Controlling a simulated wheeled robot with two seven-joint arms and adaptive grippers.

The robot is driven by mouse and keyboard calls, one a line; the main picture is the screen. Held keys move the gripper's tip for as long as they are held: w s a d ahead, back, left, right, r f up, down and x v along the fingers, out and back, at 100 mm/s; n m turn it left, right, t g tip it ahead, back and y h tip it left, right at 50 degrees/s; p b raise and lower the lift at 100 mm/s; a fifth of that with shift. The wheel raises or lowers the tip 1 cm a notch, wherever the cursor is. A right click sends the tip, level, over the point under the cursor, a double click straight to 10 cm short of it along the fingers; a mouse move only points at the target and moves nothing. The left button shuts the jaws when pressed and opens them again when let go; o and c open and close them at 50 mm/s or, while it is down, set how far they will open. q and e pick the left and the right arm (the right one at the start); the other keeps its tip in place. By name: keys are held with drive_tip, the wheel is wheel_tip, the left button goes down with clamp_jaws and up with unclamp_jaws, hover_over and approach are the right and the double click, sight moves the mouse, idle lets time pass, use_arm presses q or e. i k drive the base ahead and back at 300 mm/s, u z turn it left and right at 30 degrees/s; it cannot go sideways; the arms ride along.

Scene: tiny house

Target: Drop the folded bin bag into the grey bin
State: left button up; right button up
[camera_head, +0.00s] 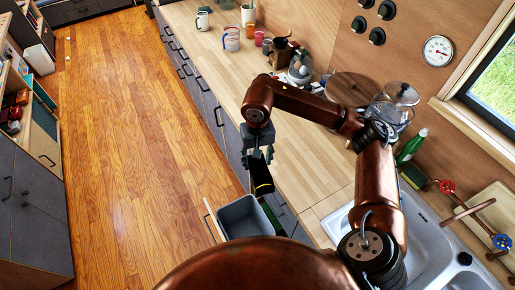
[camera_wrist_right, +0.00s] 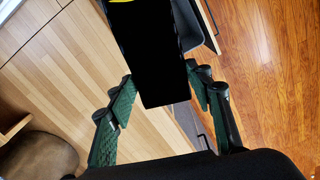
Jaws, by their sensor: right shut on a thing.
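The folded bin bag (camera_head: 261,178) is black with a yellow band near its lower end. My right gripper (camera_head: 258,158) is shut on it, and the bag hangs down from the fingers. The grey bin (camera_head: 241,216) stands in a pulled-out drawer below the counter, open at the top. In the head view the bag's lower end shows just at the bin's far edge; the height between them is hard to tell. In the right wrist view the bag (camera_wrist_right: 158,62) sticks out between the fingers (camera_wrist_right: 163,92). My left gripper is not in view.
The wooden counter (camera_head: 290,150) runs beside the drawer, with a sink (camera_head: 440,235) at the right. A glass jar (camera_head: 400,94), green bottle (camera_head: 411,146) and several mugs stand on the counter. The wooden floor (camera_head: 130,160) left of the drawer is clear.

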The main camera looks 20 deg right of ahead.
sight(249, 236)
drive_tip(key=u, duration=0.1)
drive_tip(key=k, duration=0.9)
drive_tip(key=z, duration=0.45)
